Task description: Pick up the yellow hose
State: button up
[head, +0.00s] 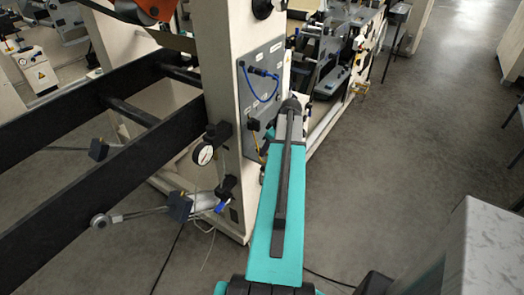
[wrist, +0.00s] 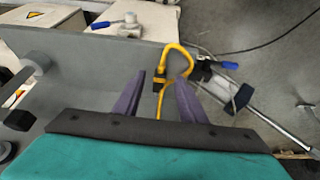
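The yellow hose (wrist: 181,50) is a bent loop in the wrist view, with a black piece (wrist: 159,82) on its lower left end. A short yellow strip of the hose (head: 257,139) shows at the machine's panel in the head view, beside my arm. My gripper (wrist: 160,82) has two purple fingers spread apart. The hose's lower part and black piece appear between them in the picture. I see no finger closed on the hose, and cannot tell how far past it the fingers reach. My arm hides the gripper in the head view.
The grey panel (head: 264,80) with a blue hose (head: 258,88) is on the cream machine column (head: 223,113). A round gauge (head: 204,154) and blue-handled valve (head: 221,207) stick out at left. Dark rails (head: 75,124) run further left. Open floor (head: 400,150) lies at right.

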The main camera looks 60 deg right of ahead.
jog(key=shift+w+f, duration=0.2)
jog(key=shift+f, duration=0.3)
grip_shut()
